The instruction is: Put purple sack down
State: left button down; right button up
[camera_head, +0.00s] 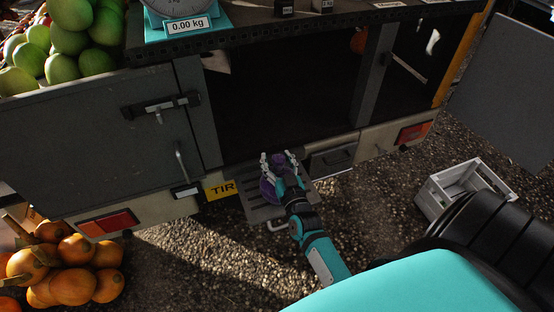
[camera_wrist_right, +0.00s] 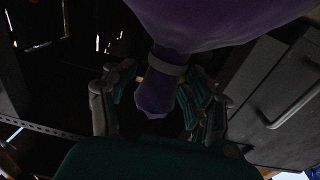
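The sack's underside contact is hidden. My left gripper is not in view.
The grey step (camera_head: 256,213) juts out below the dark truck compartment (camera_head: 285,100). A grey door (camera_head: 85,150) hangs at the left. Orange pumpkins (camera_head: 72,286) lie at the lower left. A white crate (camera_head: 463,188) stands on the gravel at the right. A scale (camera_head: 185,25) is above.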

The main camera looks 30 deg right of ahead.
jog(key=shift+r, duration=0.2)
jog(key=v, duration=1.2)
jog(key=s+a+f+n+g+y, duration=0.1)
jog(key=s+a+f+g+y, duration=0.15)
jog(key=f, duration=0.65)
jog(key=s+a+f+n+g+y, duration=0.1)
jog(key=s+a+f+g, duration=0.15)
jog(key=f, duration=0.65)
jog(key=s+a+f+n+g+y, duration=0.15)
jog(key=a+f, duration=0.25)
jog(key=f, duration=0.5)
jog(key=s+f+g, duration=0.5)
jog(key=s+f, duration=0.6)
jog(key=s+d+f+n+g, duration=0.1)
jog(key=s+f+g, duration=0.1)
jog(key=s, duration=0.5)
jog(key=s+d+f+n+g, duration=0.1)
jog(key=s+d+f+g, duration=0.1)
jog(key=s+f, duration=0.3)
jog(key=s+g, duration=0.1)
jog(key=s, duration=0.2)
jog(key=shift+s, duration=0.2)
